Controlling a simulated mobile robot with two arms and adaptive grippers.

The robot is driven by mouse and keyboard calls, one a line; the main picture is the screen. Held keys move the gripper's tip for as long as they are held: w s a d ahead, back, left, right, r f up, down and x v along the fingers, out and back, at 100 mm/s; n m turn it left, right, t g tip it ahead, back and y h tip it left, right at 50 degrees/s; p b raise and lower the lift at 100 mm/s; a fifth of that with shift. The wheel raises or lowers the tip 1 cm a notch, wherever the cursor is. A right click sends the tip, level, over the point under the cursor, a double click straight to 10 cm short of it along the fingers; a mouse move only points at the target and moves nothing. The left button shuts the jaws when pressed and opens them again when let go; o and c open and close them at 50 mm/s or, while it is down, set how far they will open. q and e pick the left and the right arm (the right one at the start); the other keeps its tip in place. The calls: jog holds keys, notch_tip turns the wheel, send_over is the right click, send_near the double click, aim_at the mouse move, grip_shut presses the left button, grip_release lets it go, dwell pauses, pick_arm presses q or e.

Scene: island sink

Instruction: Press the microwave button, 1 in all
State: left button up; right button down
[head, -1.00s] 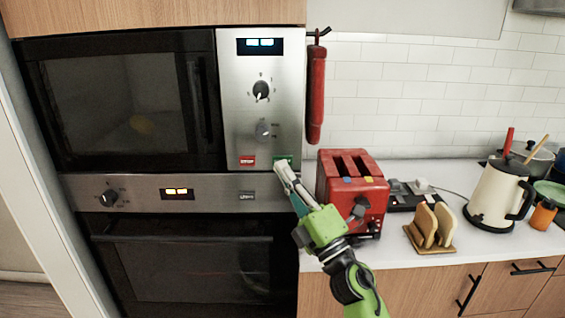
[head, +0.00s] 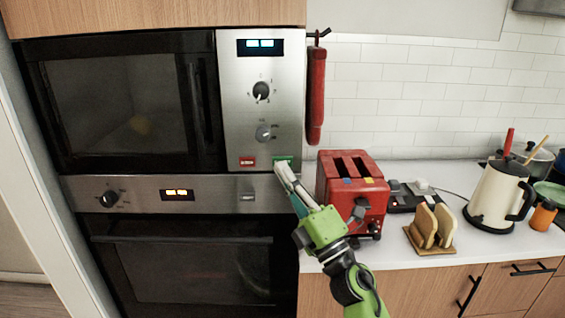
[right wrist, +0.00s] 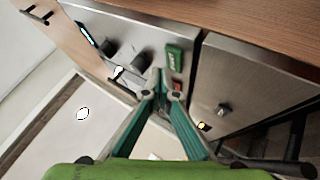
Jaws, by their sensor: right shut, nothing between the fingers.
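The microwave (head: 115,100) is built in at the left of the head view, door shut, with a steel control panel (head: 262,200) region and lit display (head: 261,47) at its right. A green button (head: 287,158) and a red button (head: 247,161) sit at the panel's bottom. My right gripper (head: 280,168) is shut and empty, its tips right at the green button's lower edge and partly covering it. In the right wrist view the green button (right wrist: 174,58) shows just beyond the fingertips (right wrist: 165,85). I cannot tell whether they touch. My left gripper is not in view.
A red toaster (head: 352,185) stands on the counter close right of my right gripper. Toast slices in a rack (head: 430,226), a cream kettle (head: 494,197) and an orange jar (head: 543,215) are farther right. An oven (head: 190,265) is below the microwave.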

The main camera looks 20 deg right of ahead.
jog(key=shift+w, duration=0.2)
jog(key=shift+w+d, duration=0.15)
jog(key=shift+w, duration=0.1)
